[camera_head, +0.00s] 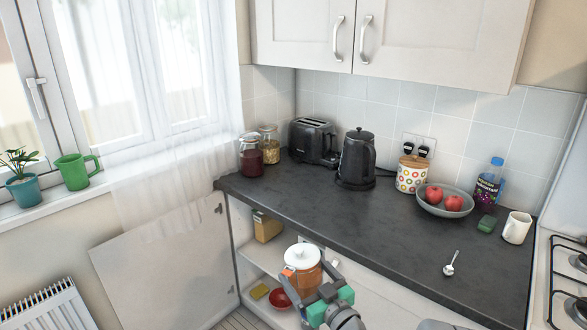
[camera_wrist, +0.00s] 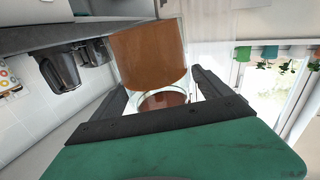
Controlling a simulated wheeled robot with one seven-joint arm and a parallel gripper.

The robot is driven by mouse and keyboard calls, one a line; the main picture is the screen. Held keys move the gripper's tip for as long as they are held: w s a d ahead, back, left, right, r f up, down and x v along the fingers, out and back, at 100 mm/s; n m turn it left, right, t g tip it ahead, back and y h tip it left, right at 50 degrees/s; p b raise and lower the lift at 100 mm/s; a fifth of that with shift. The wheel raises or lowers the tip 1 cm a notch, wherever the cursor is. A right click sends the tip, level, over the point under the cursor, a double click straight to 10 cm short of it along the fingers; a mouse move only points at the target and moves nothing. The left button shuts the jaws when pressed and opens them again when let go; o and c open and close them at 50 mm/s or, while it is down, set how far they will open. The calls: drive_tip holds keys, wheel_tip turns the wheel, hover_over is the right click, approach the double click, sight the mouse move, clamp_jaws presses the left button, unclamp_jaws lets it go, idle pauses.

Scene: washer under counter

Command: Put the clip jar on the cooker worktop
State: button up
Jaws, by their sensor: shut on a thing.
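The clip jar (camera_head: 303,261) is glass with a pale lid and orange-brown contents. My gripper (camera_head: 314,289) is shut on it and holds it in front of the cupboard opening, its lid facing up. In the wrist view, the jar's orange-brown body (camera_wrist: 148,52) shows beyond the fingers of my gripper (camera_wrist: 165,100), with a clear round glass part between them. The dark worktop (camera_head: 365,218) runs behind the jar towards the cooker (camera_head: 568,285) at the right edge. Two other glass jars, one dark red (camera_head: 251,158) and one yellowish (camera_head: 269,147), stand at the worktop's left end.
A toaster (camera_head: 314,141), kettle (camera_head: 357,160), patterned canister (camera_head: 411,175), fruit bowl (camera_head: 444,202), bottle (camera_head: 488,185), green sponge (camera_head: 487,224), mug (camera_head: 516,228) and spoon (camera_head: 450,263) occupy the worktop. Its middle front is clear. An open cupboard door (camera_head: 170,265) stands at left.

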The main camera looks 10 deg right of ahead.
drive_tip(key=s+d+r+m+t+h+b, duration=0.1)
drive_tip(key=d+r+m+h+b, duration=0.15)
drive_tip(key=d, duration=0.75)
drive_tip(key=d+r+m+h+b, duration=0.2)
drive_tip(key=d+r+h, duration=0.15)
drive_tip(key=d, duration=0.65)
drive_tip(key=s+d+r+m+g+h+b, duration=0.1)
drive_tip(key=s+d+r+h, duration=0.1)
drive_tip(key=s+d+r, duration=0.35)
drive_tip(key=s+d+r+m+h+b, duration=0.1)
drive_tip(key=s+d+r+h, duration=0.15)
drive_tip(key=r, duration=0.55)
drive_tip(key=shift+n+y, duration=0.25)
drive_tip(key=shift+y, duration=0.4)
drive_tip(key=f, duration=0.1)
drive_tip(key=a+f, duration=0.1)
drive_tip(key=f, duration=0.1)
drive_tip(key=a+f, duration=0.1)
drive_tip(key=shift+f, duration=0.4)
drive_tip(key=shift+s+a, duration=0.1)
